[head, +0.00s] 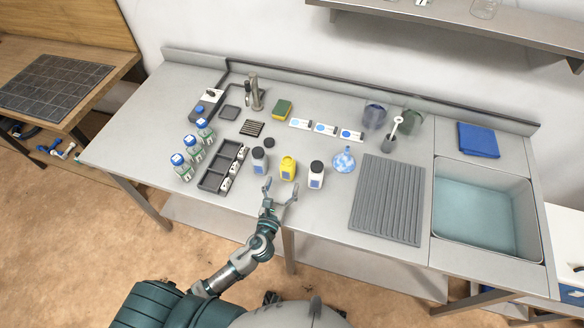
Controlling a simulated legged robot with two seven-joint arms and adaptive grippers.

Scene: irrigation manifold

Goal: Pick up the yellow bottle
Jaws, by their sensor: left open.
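The yellow bottle (288,168) stands upright on the grey bench, near its front edge. A grey bottle with a dark cap (259,160) stands to its left, and a white bottle with a black cap (316,175) stands to its right. My left gripper (281,188) is open and empty, its two fingers spread just in front of the yellow bottle's base and apart from it as far as I can tell. My right gripper is not in view.
A black tray (208,181) and several blue-capped bottles (193,148) stand to the left. A blue funnel (343,160), a ribbed grey mat (388,200) and a sink basin (487,207) lie to the right. A black cap (269,142) lies behind the grey bottle.

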